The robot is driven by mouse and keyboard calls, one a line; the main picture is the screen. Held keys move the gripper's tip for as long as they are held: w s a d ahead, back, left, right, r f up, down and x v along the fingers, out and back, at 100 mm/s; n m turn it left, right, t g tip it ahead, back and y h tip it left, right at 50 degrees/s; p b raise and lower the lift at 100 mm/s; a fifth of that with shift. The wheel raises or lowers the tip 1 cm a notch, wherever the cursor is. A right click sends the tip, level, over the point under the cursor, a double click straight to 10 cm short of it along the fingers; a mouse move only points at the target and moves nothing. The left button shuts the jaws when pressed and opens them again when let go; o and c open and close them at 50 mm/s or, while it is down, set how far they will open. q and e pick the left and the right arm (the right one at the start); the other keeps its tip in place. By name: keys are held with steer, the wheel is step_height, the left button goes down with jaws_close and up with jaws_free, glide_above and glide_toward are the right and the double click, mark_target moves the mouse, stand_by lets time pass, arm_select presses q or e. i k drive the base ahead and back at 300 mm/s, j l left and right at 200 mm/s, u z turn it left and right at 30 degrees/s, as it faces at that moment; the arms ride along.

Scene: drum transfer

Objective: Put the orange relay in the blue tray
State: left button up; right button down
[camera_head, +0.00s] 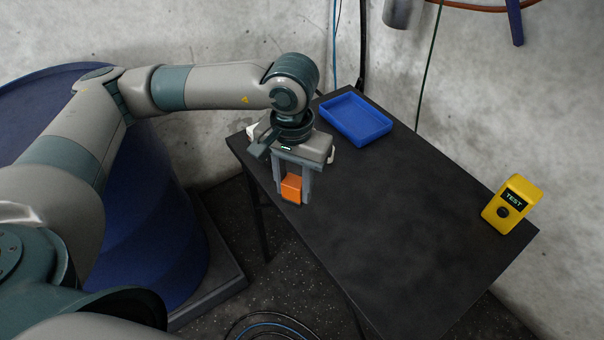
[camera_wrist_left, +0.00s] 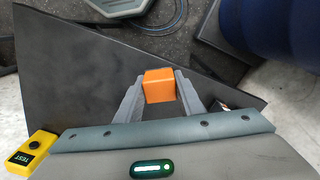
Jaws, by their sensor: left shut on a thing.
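The orange relay (camera_head: 291,188) is a small orange block held between the fingers of my left gripper (camera_head: 292,190). In the left wrist view the relay (camera_wrist_left: 159,86) sits between the two grey fingertips (camera_wrist_left: 160,92), which are shut on it from both sides. The gripper points down over the left edge area of the dark table; I cannot tell whether the relay touches the table top. The blue tray (camera_head: 384,131) lies at the table's back corner, right of and behind the gripper, and looks empty. My right gripper is in neither view.
The dark table (camera_head: 400,220) is mostly clear in its middle and front. A yellow tester reading TEST (camera_head: 511,204) stands at its right edge. A large blue drum (camera_head: 160,215) stands left of the table on a low platform. A small white thing (camera_head: 252,130) is partly hidden behind the gripper.

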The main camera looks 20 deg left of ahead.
mark_target(361, 126)
steer(key=j+z, duration=0.4)
steer(key=j, duration=0.15)
steer(key=j+z, duration=0.35)
steer(key=j, duration=0.25)
steer(key=k+j+z, duration=0.1)
steer(key=j+z, duration=0.3)
steer(key=j, duration=0.2)
steer(key=i+j, duration=0.15)
steer(key=i, duration=0.35)
